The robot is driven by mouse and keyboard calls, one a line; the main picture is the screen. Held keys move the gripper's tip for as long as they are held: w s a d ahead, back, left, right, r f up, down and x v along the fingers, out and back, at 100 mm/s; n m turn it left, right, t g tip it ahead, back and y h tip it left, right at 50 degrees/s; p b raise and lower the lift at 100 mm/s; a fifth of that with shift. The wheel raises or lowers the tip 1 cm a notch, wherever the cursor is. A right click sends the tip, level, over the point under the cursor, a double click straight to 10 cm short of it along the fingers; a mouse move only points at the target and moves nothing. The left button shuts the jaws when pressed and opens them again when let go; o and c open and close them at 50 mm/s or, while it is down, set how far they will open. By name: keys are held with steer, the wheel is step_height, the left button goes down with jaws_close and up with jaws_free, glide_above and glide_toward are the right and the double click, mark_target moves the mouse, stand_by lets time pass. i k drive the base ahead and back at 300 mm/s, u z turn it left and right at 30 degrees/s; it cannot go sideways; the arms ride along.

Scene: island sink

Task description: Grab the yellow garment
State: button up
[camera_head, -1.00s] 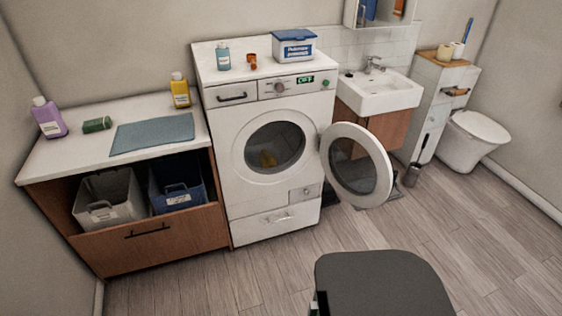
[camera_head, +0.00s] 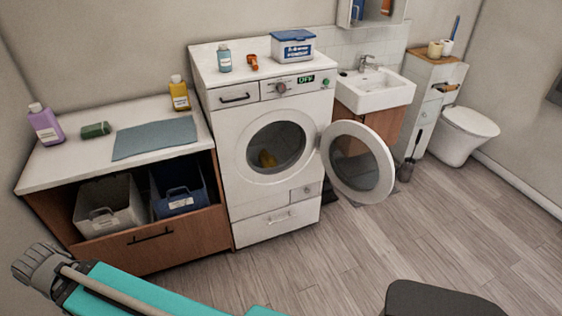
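The yellow garment (camera_head: 267,158) shows as a small patch low inside the drum of the white washing machine (camera_head: 230,195). Most of it is dark or hidden behind the drum's rim. The round door (camera_head: 357,162) of the machine stands wide open to the right. Part of my arm, with a teal link and a grey end, crosses the lower left of the view, well in front of the machine. I cannot make out my gripper's fingers in this view.
A counter (camera_head: 75,162) with bottles and a grey-blue cloth (camera_head: 155,137) stands left, above a grey bin (camera_head: 108,204) and a blue bin (camera_head: 178,188). A sink (camera_head: 380,90) and toilet (camera_head: 465,135) are right. The wooden floor (camera_head: 345,260) in front is clear.

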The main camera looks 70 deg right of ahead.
mark_target(266, 160)
steer(key=z, duration=2.4)
steer(key=k, duration=0.6)
steer(key=u, duration=0.1)
steer(key=i, duration=0.55)
